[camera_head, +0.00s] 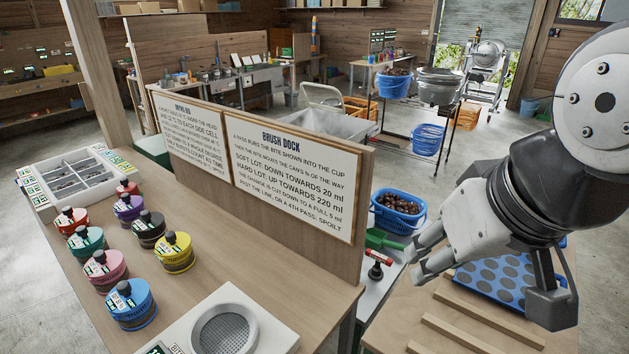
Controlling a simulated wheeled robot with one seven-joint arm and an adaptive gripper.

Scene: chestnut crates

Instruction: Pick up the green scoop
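The green scoop (377,238) lies on a pale surface just beyond the divider board, in front of a blue basket of chestnuts. Its green end points left and its thin handle runs right, towards my gripper. My gripper (416,267) comes in from the right with its two fingers apart and nothing visible between them. The upper fingertip appears close to the handle's right end in the picture. I cannot tell whether they touch or how far apart in depth they are.
A red-and-black tool (378,258) stands just in front of the scoop. The blue chestnut basket (398,222) is behind it. The wooden divider board (355,190) rises on the left. A blue tray with grey discs (497,278) lies below my arm. Several coloured jars stand on the left table.

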